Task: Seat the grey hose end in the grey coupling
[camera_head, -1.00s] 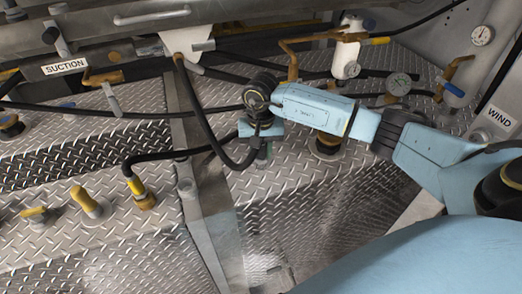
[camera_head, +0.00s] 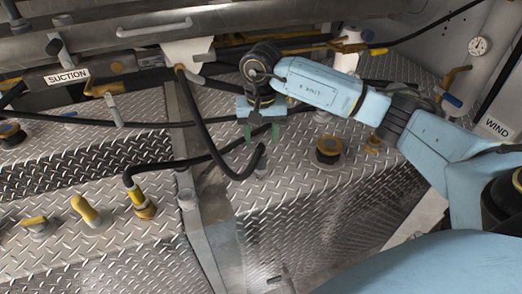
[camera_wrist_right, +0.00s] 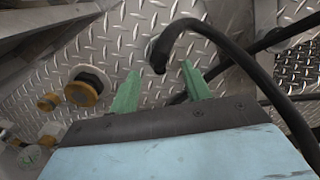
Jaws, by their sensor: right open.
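The grey hose end (camera_head: 262,152) is the tip of the dark hose that loops down from the white bracket. It stands roughly upright at the small grey coupling (camera_head: 263,170) on the diamond plate, and appears to be in or on it; how deep I cannot tell. My right gripper (camera_head: 261,136) is just above, with its green fingers apart and empty. In the right wrist view the dark hose end (camera_wrist_right: 158,66) shows beyond and between the open fingertips (camera_wrist_right: 161,70), and the coupling is not clear there. My left gripper is not in view.
A yellow-banded hose (camera_head: 137,192) stands in a brass coupling at left. Yellow-capped fittings (camera_head: 85,210) are further left. A black-and-brass coupling (camera_head: 328,151) is right of the grey one. The white bracket (camera_head: 188,53) and pipes lie behind. The front plate is clear.

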